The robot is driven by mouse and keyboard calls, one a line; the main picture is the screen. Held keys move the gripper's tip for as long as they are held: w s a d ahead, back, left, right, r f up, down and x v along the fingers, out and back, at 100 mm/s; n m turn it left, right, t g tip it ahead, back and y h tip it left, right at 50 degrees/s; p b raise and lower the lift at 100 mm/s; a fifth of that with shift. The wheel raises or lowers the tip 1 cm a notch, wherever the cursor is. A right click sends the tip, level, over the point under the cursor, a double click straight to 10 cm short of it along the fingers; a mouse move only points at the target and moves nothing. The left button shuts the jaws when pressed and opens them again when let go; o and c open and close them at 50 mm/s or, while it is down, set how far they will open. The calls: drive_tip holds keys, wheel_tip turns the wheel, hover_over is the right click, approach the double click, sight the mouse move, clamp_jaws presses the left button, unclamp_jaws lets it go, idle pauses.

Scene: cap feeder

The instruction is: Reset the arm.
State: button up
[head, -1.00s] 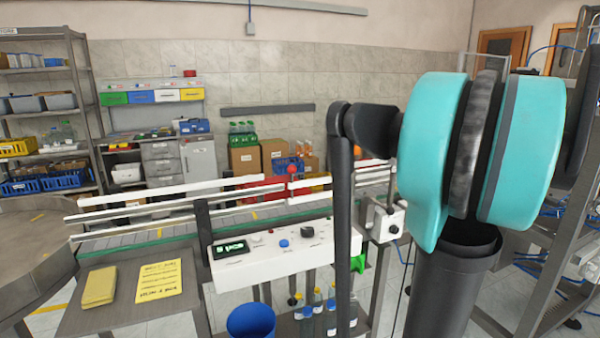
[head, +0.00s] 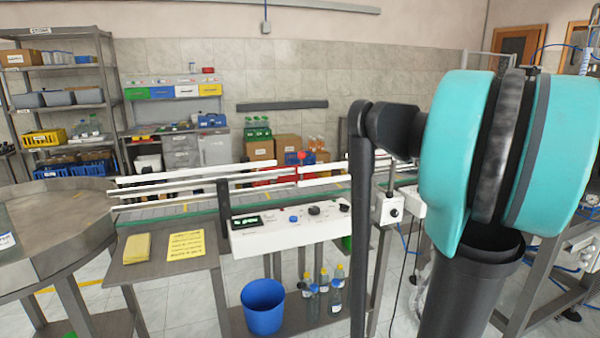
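My arm fills the right side of the head view, with a large teal joint housing, black links and a dark column below it. A thin black link hangs straight down in front of the conveyor. My gripper is not visible in this view, so its fingers and anything in them are hidden.
A white control box (head: 290,232) sits at the conveyor (head: 160,213) behind my arm. A blue bucket (head: 263,306) and several bottles (head: 323,296) stand on a low shelf. A round metal table (head: 50,225) is at left. Yellow notes (head: 186,245) lie on a side plate.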

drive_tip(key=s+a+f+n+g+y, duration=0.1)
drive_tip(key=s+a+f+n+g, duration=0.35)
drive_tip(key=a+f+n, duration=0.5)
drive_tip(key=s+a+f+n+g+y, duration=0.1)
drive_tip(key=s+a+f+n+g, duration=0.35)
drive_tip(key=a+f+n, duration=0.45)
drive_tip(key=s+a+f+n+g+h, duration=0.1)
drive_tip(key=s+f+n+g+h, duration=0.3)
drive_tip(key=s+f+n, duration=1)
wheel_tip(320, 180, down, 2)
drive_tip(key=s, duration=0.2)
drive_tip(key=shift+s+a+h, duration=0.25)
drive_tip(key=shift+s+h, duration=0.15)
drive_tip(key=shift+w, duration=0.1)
